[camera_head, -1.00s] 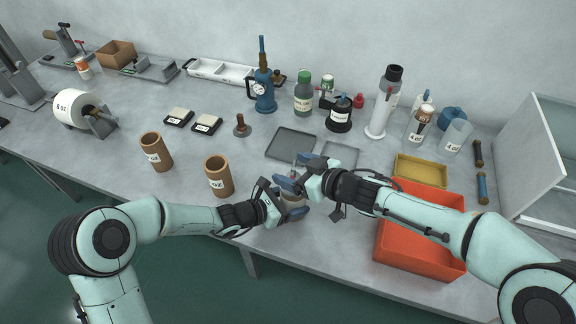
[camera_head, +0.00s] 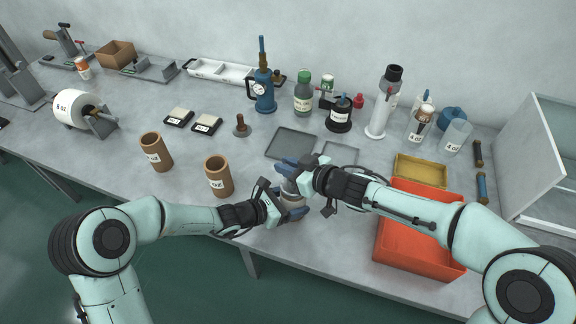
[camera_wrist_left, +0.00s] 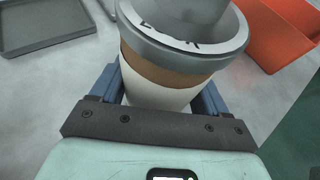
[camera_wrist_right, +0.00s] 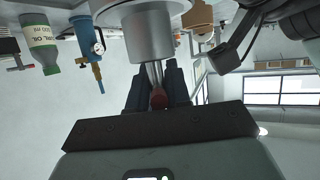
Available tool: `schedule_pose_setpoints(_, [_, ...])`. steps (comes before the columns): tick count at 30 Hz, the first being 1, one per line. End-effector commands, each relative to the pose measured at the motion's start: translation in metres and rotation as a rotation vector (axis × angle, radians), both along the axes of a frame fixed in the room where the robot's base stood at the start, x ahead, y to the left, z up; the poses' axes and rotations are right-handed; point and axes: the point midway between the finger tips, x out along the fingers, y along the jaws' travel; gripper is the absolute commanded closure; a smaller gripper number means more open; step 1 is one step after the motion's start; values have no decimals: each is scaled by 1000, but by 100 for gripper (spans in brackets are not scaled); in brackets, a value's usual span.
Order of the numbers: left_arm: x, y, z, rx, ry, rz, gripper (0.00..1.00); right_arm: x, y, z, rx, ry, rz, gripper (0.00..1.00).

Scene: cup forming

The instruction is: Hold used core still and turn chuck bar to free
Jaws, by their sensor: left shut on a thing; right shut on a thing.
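The used core (camera_wrist_left: 160,88), white below and brown above, stands upright between the fingers of my left gripper (camera_wrist_left: 155,100). That gripper (camera_head: 287,206) is shut on it near the front edge of the bench. A grey chuck with a lettered rim (camera_wrist_left: 190,42) sits on top of the core. In the right wrist view the chuck's grey cylinder (camera_wrist_right: 148,36) has a thin metal bar with a dark red tip (camera_wrist_right: 158,98). My right gripper (camera_wrist_right: 158,88) is shut on this chuck bar. In the head view my right gripper (camera_head: 290,173) hides most of the bar.
An orange bin (camera_head: 420,248) stands just right of my grippers, with a yellow tray (camera_head: 420,170) behind it. Two brown cores (camera_head: 156,152) (camera_head: 219,176) stand to the left. A grey tray (camera_head: 291,143) lies behind. Bottles and tools line the wall.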

Motion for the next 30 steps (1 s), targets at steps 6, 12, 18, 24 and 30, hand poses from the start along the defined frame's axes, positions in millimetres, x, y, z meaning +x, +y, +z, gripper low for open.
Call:
schedule_pose_setpoints(6, [0, 0, 1, -2, -1, 0, 58, 0, -1, -4, -1, 2, 43, 100])
schedule_pose_setpoints(12, [0, -1, 1, -2, -2, -1, 58, -1, 0, -4, -2, 4, 142, 100])
schedule_pose_setpoints(18, [0, -1, 1, -2, -2, -1, 58, -4, 2, -5, -3, 8, 276, 100])
schedule_pose_setpoints(24, [0, -1, 1, -2, -2, 0, 58, -6, 2, -6, -5, 12, 326, 100])
schedule_pose_setpoints(30, [0, 0, 1, -3, -1, 1, 58, -7, 2, -7, -6, 14, 327, 100])
